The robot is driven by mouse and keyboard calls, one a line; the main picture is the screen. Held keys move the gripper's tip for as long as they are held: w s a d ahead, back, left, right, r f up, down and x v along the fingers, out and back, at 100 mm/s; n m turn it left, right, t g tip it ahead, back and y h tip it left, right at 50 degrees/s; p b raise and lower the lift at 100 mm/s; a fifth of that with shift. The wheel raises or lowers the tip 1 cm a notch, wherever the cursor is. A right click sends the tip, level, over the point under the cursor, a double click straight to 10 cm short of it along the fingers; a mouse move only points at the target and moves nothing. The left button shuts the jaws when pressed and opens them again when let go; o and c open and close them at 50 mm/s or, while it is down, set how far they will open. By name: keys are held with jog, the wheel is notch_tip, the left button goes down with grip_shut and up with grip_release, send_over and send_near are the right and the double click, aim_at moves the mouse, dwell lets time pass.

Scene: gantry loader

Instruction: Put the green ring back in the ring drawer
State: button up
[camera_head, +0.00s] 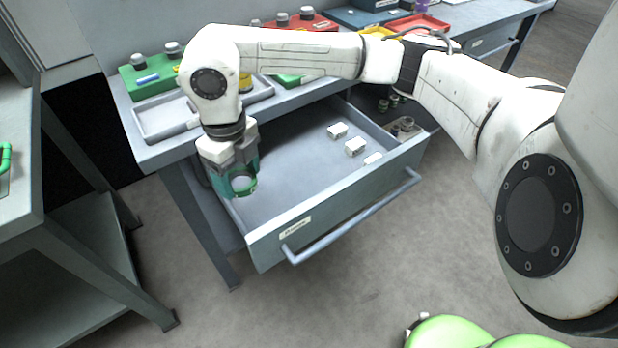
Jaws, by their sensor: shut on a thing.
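My gripper (240,186) hangs at the left side of an open drawer (293,158), pointing down. It is shut on the green ring (244,184), which shows at the fingertips. The ring appears over the drawer's left part; I cannot tell how high it is above the floor of the drawer. The drawer is pulled out from under the workbench and has a long bar handle (352,218) and a small label (296,228) on its front. The label is too small to read for certain.
Several small white blocks (355,147) lie in the drawer's right part. A side compartment (405,127) holds small dark and green parts. On the bench (152,155) are a grey tray (165,119), a green block (140,84) and a red tray (418,25). Another table stands at left.

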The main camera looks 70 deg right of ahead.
aim_at(276, 211)
jog(key=s+d+f+m+b, duration=0.2)
jog(key=s+d+m+b, duration=0.25)
jog(key=m, duration=0.65)
jog(key=shift+a+f+b, duration=0.2)
jog(key=shift+f, duration=2.3)
jog(key=shift+a+f+b, duration=0.15)
jog(key=shift+f+b, duration=0.05)
jog(key=shift+f, duration=2.25)
jog(key=shift+f, duration=0.1)
jog(key=shift+f, duration=0.15)
jog(key=o, duration=1.2)
notch_tip(276, 211, up, 12)
jog(key=p, duration=0.1)
jog(key=shift+r+p, duration=0.25)
jog(key=shift+p, duration=0.15)
